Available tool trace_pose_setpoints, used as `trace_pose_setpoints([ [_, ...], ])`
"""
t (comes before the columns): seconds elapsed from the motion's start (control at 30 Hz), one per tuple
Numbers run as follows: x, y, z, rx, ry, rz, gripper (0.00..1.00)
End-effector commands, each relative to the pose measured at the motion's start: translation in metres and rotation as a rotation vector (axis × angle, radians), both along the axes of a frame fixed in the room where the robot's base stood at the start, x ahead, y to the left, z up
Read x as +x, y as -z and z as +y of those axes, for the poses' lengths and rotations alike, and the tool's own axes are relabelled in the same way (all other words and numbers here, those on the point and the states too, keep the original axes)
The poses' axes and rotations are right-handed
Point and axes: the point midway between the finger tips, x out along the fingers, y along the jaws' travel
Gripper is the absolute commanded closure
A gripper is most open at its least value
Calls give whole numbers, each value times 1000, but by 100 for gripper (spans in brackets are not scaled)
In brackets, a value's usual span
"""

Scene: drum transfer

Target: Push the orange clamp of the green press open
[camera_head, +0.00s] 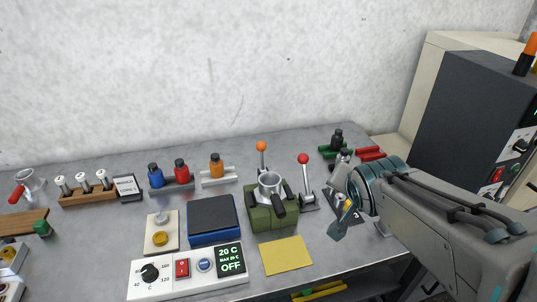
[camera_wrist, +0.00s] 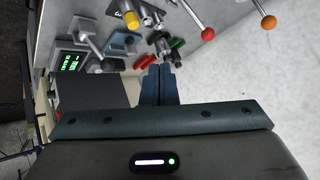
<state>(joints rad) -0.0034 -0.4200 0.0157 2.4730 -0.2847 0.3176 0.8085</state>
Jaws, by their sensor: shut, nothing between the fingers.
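The green press (camera_head: 262,217) stands mid-table in the head view, with a metal cup with a dark handle (camera_head: 270,183) on top. The orange clamp shows as an orange ball on a thin upright lever (camera_head: 261,147) behind it. In the wrist view the orange ball (camera_wrist: 268,22) is at the upper right, apart from my fingers. My gripper (camera_head: 337,230) is right of the press in the head view, apart from it. In the wrist view its two fingers (camera_wrist: 158,85) are together and empty. The press body is not clearly visible in the wrist view.
A red-knobbed lever (camera_head: 304,159) stands just right of the press, between it and my arm. A blue box (camera_head: 212,220) is left, a yellow sheet (camera_head: 287,255) in front. Red and green holders (camera_head: 369,153) are behind my gripper. A dark cabinet (camera_head: 460,110) stands right.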

Motion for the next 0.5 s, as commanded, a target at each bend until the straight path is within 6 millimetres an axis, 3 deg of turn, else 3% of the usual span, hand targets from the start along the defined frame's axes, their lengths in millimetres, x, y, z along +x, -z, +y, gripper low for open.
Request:
trace_pose_setpoints([
  [0.03, 15, 15, 4, 54, 29, -57, 100],
  [0.2, 60, 26, 28, 319, 96, -253, 100],
  [0.33, 83, 35, 55, 570, 97, -340, 100],
  [0.5, 98, 45, 90, 869, 66, -357, 100],
])
